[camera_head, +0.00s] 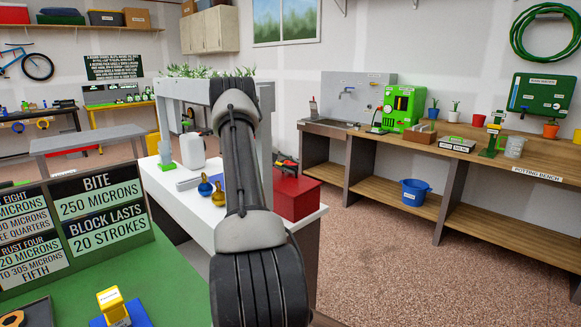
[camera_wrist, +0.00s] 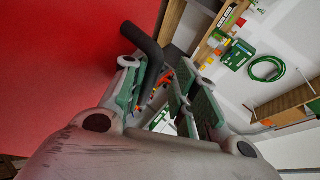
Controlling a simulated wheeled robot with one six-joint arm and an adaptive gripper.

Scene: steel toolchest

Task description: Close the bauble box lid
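A red box (camera_head: 298,197), which I take to be the bauble box, stands on the white table behind my arm; the arm hides its left part. I cannot tell how its lid stands. In the wrist view a large red surface (camera_wrist: 60,60) fills the left side, very close. A black bent bar (camera_wrist: 147,47), like a handle, sticks out by its edge and runs down in front of or between my fingers. My gripper (camera_wrist: 160,85) has its green-padded fingers apart, with a gap between them. I cannot tell whether a finger touches the bar. The head view hides my gripper.
The white table (camera_head: 185,205) also holds blue and gold baubles (camera_head: 218,196) and a white jug (camera_head: 192,152). A grey frame (camera_head: 180,88) rises over it. A green bench with signs (camera_head: 105,212) is at front left. The potting bench (camera_head: 480,165) stands right, across open floor (camera_head: 400,265).

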